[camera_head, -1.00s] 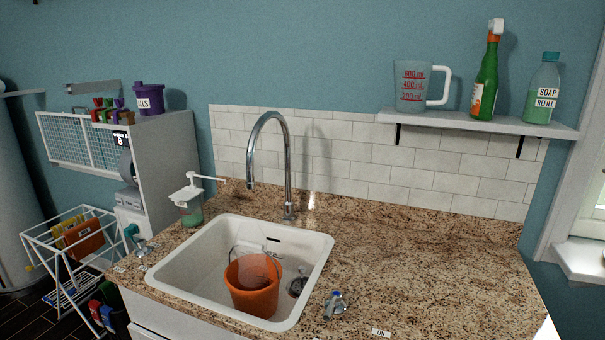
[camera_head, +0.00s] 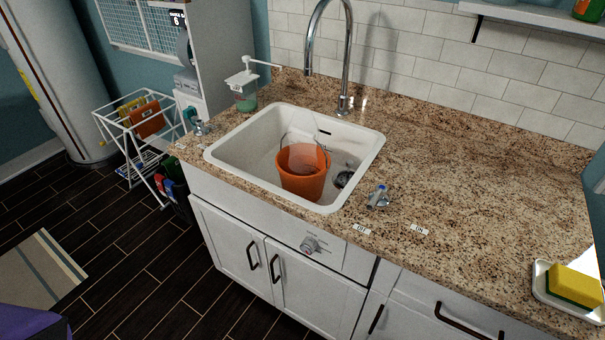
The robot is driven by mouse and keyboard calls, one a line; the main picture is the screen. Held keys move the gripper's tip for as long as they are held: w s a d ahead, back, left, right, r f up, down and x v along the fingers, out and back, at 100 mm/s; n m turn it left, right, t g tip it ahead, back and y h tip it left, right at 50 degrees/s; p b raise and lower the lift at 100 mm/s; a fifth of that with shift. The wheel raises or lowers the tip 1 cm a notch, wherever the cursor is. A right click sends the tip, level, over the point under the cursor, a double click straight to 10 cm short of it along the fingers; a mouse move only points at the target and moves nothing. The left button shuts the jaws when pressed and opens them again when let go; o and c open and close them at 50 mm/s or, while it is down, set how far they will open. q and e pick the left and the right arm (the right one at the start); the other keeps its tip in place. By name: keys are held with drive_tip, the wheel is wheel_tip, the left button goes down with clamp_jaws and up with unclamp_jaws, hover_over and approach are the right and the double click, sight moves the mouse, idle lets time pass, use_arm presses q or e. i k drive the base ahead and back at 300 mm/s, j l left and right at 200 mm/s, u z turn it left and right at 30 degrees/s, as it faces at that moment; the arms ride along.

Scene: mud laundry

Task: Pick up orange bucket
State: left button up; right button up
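The orange bucket (camera_head: 301,183) stands upright inside the white sink (camera_head: 240,145), right of the sink's middle. Its thin wire handle (camera_head: 324,147) is raised above the rim. Something pale and see-through shows in the bucket's mouth; I cannot tell whether it is water. The chrome faucet (camera_head: 346,60) rises behind the sink, with its spout left of and behind the bucket. Neither of my grippers is in view.
A tap knob (camera_head: 378,197) sits on the granite counter (camera_head: 460,150) right of the sink. A soap dispenser (camera_head: 244,90) stands at its back left. A sponge (camera_head: 574,288) lies in a dish at far right. Cabinets (camera_head: 240,250) are below; a drying rack (camera_head: 140,125) is at left.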

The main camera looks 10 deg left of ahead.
sight(302, 165)
drive_tip(key=i+j+u, duration=0.3)
drive_tip(key=i+j+z, duration=0.1)
drive_tip(key=j, duration=0.4)
drive_tip(key=i+j+z, duration=0.15)
drive_tip(key=j, duration=0.4)
